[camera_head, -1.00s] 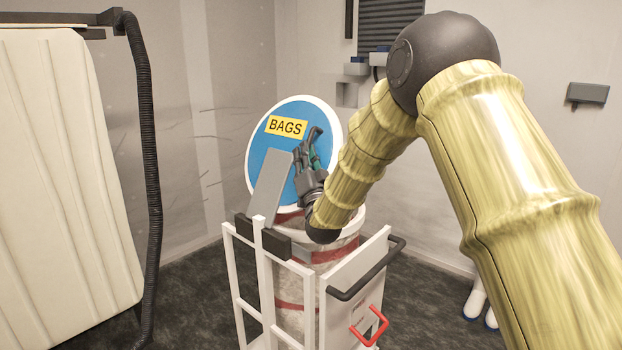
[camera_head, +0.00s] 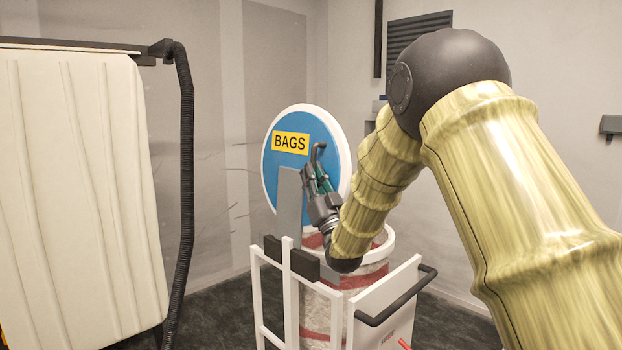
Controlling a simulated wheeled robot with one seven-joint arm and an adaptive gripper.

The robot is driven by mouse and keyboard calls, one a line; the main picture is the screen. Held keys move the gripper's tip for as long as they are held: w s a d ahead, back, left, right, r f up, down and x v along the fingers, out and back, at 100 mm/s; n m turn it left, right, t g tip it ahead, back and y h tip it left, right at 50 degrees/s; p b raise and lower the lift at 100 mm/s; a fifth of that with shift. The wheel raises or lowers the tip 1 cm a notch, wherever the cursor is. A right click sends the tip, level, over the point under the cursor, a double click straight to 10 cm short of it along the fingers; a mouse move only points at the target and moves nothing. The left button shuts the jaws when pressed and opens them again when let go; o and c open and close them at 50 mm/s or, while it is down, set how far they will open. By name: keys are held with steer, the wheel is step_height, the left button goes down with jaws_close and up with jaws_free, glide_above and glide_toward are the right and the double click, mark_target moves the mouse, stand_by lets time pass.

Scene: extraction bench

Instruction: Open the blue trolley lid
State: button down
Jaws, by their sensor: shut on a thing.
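The blue trolley lid (camera_head: 280,162) is a round blue disc with a white rim and a yellow BAGS label. It stands raised, close to upright, above the back of the trolley's drum (camera_head: 322,318). A grey bracket (camera_head: 290,198) runs up against its lower left part. My gripper (camera_head: 318,168) is at the lower right of the disc's face and is shut on the lid. The exact contact is small and partly hidden by the fingers. My forearm covers part of the drum's mouth.
The trolley's white frame (camera_head: 288,290) has a black push handle (camera_head: 398,297) at right front. A cream padded panel (camera_head: 80,190) and a black hose (camera_head: 186,180) stand at left. Grey walls are behind. Dark floor shows between panel and trolley.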

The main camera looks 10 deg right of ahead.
steer(key=shift+f, duration=0.1)
steer(key=c, duration=1.5)
jaws_free()
steer(key=shift+o, duration=0.2)
steer(key=v, duration=1.2)
steer(key=shift+s, duration=0.1)
